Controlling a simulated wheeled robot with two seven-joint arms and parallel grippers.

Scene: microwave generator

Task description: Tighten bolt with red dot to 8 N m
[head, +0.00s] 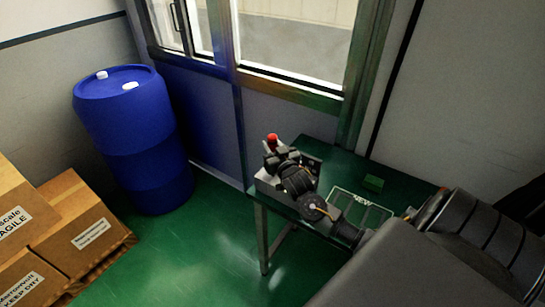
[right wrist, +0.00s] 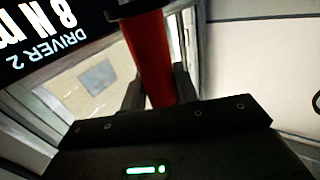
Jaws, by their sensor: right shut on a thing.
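My right gripper (head: 272,154) is above the far left end of the green table, with a small red part showing at its tip. In the right wrist view the fingers (right wrist: 157,88) are shut on the red handle of a driver (right wrist: 150,55). A black label reading "DRIVER 2" and "8 N m" (right wrist: 45,45) shows beside it, upside down. The driver's lower end is hidden. I cannot make out any bolt or red dot. My left gripper is not in view.
A blue drum (head: 130,135) and cardboard boxes (head: 85,225) stand to the left. Green floor between them and the table is clear.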

